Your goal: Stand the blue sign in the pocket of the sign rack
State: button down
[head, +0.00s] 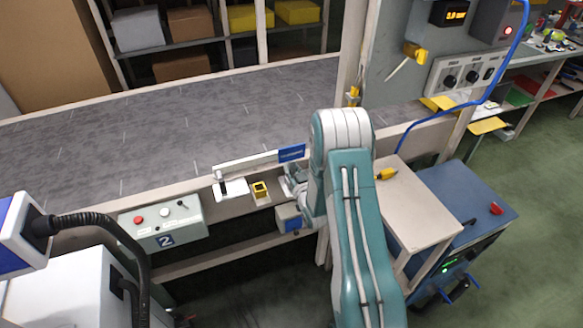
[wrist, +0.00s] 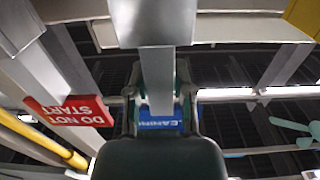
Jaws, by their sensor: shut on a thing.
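The blue sign (head: 291,153) is a small blue plate with white lettering, just above my gripper (head: 293,182) in the head view. In the wrist view the blue sign (wrist: 160,125) shows between the fingers of my gripper (wrist: 158,105), which is shut on it. A grey bar crosses in front of part of it. A small yellow-rimmed holder (head: 260,188), which looks like the rack pocket, sits on the conveyor's front edge, left of my gripper and apart from it. My arm hides part of the gripper in the head view.
A grey control box marked 2 (head: 163,222) hangs on the conveyor front at left. A pale side table (head: 408,206) and blue cabinet (head: 468,206) stand at right. A red DO NOT START sign (wrist: 68,111) is left in the wrist view. The conveyor belt (head: 180,135) is clear.

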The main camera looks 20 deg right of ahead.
jog(key=shift+f, duration=0.9)
jog(key=shift+c, duration=2.1)
grip_release()
jog(key=shift+s+f, duration=0.1)
jog(key=shift+s, duration=0.05)
jog(key=s, duration=1.1)
jog(key=shift+s, duration=0.35)
